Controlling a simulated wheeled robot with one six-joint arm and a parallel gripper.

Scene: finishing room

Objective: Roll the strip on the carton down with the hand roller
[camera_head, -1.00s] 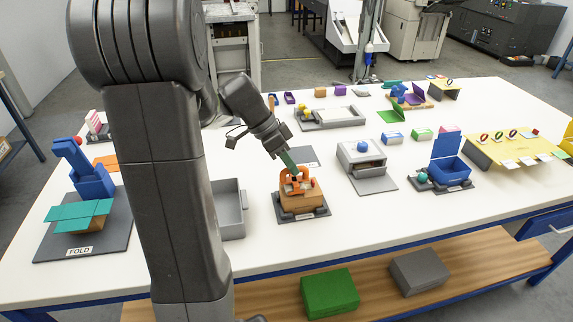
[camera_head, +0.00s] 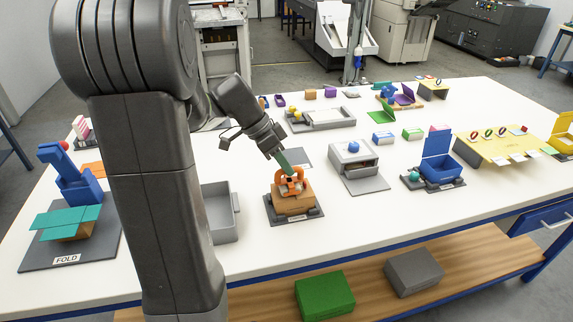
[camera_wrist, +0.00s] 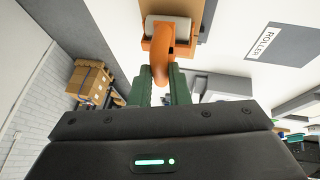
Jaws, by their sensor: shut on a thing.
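My gripper (camera_head: 286,163) reaches down to the carton with its green fingers shut on the orange handle of the hand roller (camera_head: 292,184). The brown carton (camera_head: 294,204) sits on a dark base plate (camera_head: 312,215) near the front middle of the table. In the wrist view the orange handle (camera_wrist: 163,68) stands between my fingers, and the grey roller cylinder (camera_wrist: 168,24) lies at or just over the brown carton face (camera_wrist: 203,8). The strip is hidden behind the roller and handle. I cannot tell whether the cylinder touches the carton.
A mat marked ROLLER (camera_wrist: 285,43) lies beside the carton. A grey bin (camera_head: 219,226) stands to its left, and a grey box device with a blue ball (camera_head: 354,162) to its right. White table surface (camera_head: 330,245) is clear in front.

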